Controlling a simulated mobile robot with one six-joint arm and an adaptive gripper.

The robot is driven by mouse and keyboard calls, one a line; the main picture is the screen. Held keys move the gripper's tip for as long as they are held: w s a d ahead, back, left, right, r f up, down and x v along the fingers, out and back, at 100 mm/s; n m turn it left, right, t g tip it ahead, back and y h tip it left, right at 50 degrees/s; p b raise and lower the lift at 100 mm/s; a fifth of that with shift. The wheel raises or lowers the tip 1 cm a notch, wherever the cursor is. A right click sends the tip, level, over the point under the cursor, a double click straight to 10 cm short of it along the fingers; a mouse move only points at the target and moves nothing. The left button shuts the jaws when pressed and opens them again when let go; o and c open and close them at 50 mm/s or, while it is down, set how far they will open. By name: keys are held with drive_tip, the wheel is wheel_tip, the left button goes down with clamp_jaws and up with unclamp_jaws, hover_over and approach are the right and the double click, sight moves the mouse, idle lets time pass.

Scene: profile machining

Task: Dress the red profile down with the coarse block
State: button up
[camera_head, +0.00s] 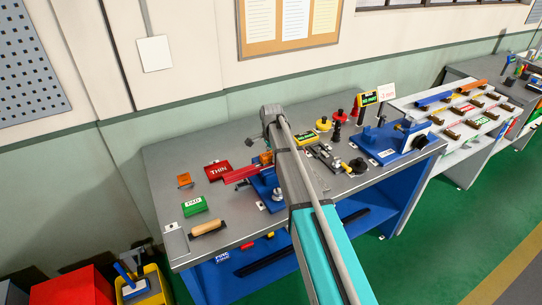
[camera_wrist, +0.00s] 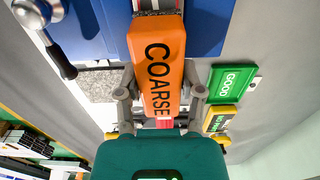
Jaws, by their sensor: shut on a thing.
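The orange block marked COARSE (camera_wrist: 157,62) is between the fingers of my gripper (camera_wrist: 160,95) in the wrist view. My gripper is shut on it. In the head view the coarse block (camera_head: 265,158) shows as a small orange patch beside my arm, which hides most of the gripper. The red profile (camera_head: 243,173) is a long strip lying across the blue fixture (camera_head: 266,190) on the grey bench, just left of my arm. The block is close to the profile's right end; I cannot tell whether they touch.
A blue fixture (camera_head: 390,150) stands farther right.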

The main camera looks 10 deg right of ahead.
sight(264, 155)
drive_tip(key=shift+s+a, duration=0.25)
drive_tip(key=shift+a, duration=0.55)
drive_tip(key=shift+s+a, duration=0.2)
drive_tip(key=shift+a, duration=0.6)
drive_tip(key=shift+a, duration=0.1)
drive_tip(key=shift+s+a+f, duration=0.1)
drive_tip(key=shift+s+a, duration=0.2)
drive_tip(key=shift+a, duration=0.5)
drive_tip(key=shift+s+a, duration=0.3)
drive_tip(key=shift+a, duration=0.5)
drive_tip(key=shift+w+d, duration=0.3)
drive_tip(key=shift+d, duration=0.55)
drive_tip(key=shift+w+d, duration=0.3)
drive_tip(key=shift+d, duration=0.55)
